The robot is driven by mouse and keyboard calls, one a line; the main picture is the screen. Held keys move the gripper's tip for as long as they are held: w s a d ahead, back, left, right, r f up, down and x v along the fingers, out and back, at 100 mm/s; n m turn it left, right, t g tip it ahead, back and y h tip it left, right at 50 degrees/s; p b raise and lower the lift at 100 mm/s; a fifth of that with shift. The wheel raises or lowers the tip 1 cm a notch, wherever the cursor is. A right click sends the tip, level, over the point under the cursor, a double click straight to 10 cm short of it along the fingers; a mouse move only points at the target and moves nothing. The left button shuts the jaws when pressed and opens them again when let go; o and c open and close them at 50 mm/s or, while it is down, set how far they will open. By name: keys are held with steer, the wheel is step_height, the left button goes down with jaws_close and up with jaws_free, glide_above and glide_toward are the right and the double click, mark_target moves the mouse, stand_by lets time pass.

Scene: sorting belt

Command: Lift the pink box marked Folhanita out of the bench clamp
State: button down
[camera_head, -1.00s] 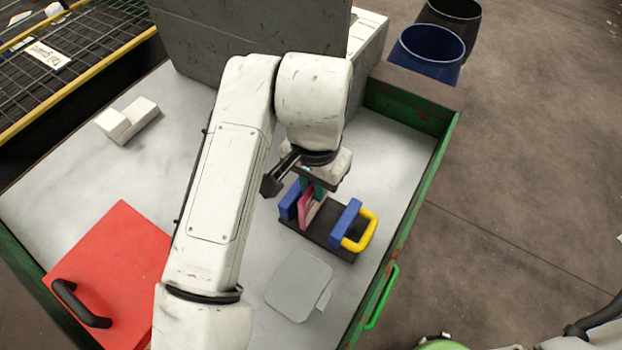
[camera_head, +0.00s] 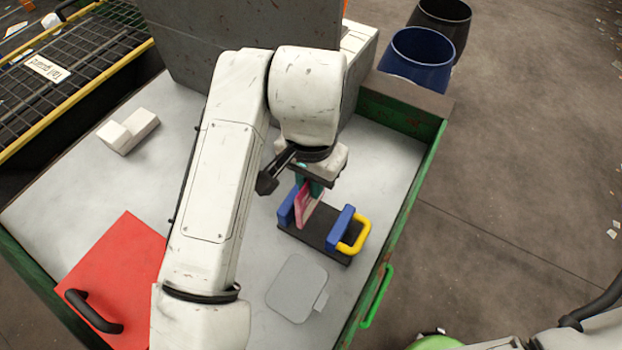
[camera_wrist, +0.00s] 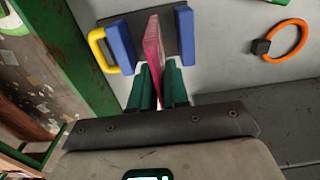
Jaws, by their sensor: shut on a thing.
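The bench clamp (camera_head: 322,240) has a dark base, two blue jaws and a yellow handle, and stands on the grey bench. The pink box (camera_head: 306,205) is upright between the blue jaws, with a clear gap to the handle-side jaw. In the wrist view the pink box (camera_wrist: 153,45) stands between the clamp's jaws (camera_wrist: 120,46). My gripper (camera_wrist: 160,80), with green fingers, is shut on the pink box from above. In the head view my gripper (camera_head: 309,185) is partly hidden by my arm. I cannot read the box's marking.
A red board with a black handle (camera_head: 120,270) lies at the left, and a grey flat plate (camera_head: 297,287) lies in front of the clamp. A white block (camera_head: 128,132) sits at the back left. A grey panel (camera_head: 190,50) rises behind. Barrels (camera_head: 418,60) stand beyond the bench.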

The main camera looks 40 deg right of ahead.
steer(key=shift+r+p, duration=1.65)
steer(key=shift+r, duration=0.5)
steer(key=shift+d, duration=0.1)
